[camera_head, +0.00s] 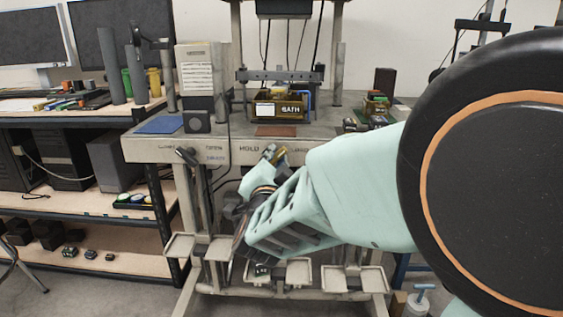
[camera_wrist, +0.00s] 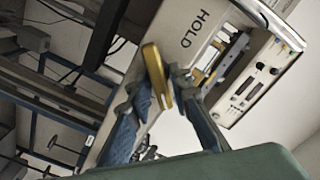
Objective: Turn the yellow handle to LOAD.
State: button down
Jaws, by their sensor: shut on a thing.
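The yellow handle (camera_wrist: 157,82) stands out from the pale bench front in the wrist view, beside the printed word HOLD (camera_wrist: 195,28). My gripper (camera_wrist: 163,88) is shut on it, with one blue-grey finger on each side. In the head view my gripper (camera_head: 273,160) is at the bench front, and only a small piece of the yellow handle (camera_head: 280,155) shows. The handle is just right of the HOLD label (camera_head: 249,149). Another label (camera_head: 297,150) to its right is partly hidden by my arm, so I cannot read it fully.
A bin marked BATH (camera_head: 279,105) stands on the bench top. Small trays (camera_head: 292,272) project below. Shelves (camera_head: 90,205) fill the left side. My arm covers the right.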

dwell(0.4)
jog(key=c, duration=2)
grip_release()
jog(key=shift+o, duration=0.2)
